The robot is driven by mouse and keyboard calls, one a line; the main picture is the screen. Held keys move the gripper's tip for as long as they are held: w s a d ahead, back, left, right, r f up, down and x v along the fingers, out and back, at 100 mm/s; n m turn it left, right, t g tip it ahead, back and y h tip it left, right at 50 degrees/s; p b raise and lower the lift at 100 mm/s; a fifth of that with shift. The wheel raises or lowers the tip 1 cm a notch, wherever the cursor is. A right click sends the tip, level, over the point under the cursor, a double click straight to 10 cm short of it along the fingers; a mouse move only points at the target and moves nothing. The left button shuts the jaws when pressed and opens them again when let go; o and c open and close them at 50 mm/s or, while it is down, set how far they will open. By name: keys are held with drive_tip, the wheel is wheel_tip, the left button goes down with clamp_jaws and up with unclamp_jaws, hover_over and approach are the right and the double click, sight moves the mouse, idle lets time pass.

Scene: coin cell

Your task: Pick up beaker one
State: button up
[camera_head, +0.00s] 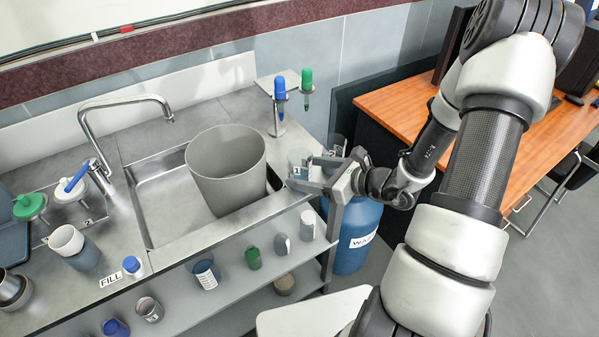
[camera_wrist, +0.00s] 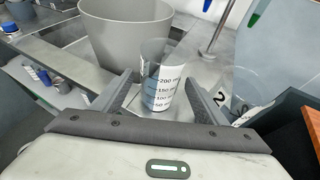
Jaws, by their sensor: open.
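A clear beaker with dark volume marks (camera_wrist: 163,88) stands upright between the two fingers of my gripper (camera_wrist: 158,80) in the wrist view, with a gap on each side. In the head view this beaker (camera_head: 298,157) stands at the right end of the counter, and a "1" label shows by it, partly hidden by my gripper (camera_head: 302,172). My gripper is open, low over the counter, its fingers pointing left. A second clear glass (camera_head: 338,145) stands behind my gripper; a "2" label (camera_wrist: 219,97) shows beyond the right finger.
A large grey bucket (camera_head: 225,165) stands in the sink just left of the beaker. A stand with blue and green droppers (camera_head: 279,100) is behind. A blue waste drum (camera_head: 357,235) is below the counter's right edge. A shelf below holds small bottles (camera_head: 253,257).

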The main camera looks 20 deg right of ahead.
drive_tip(key=shift+f+x, duration=0.2)
drive_tip(key=shift+x, duration=3.2)
drive_tip(key=c, duration=1.2)
drive_tip(key=shift+r, duration=0.1)
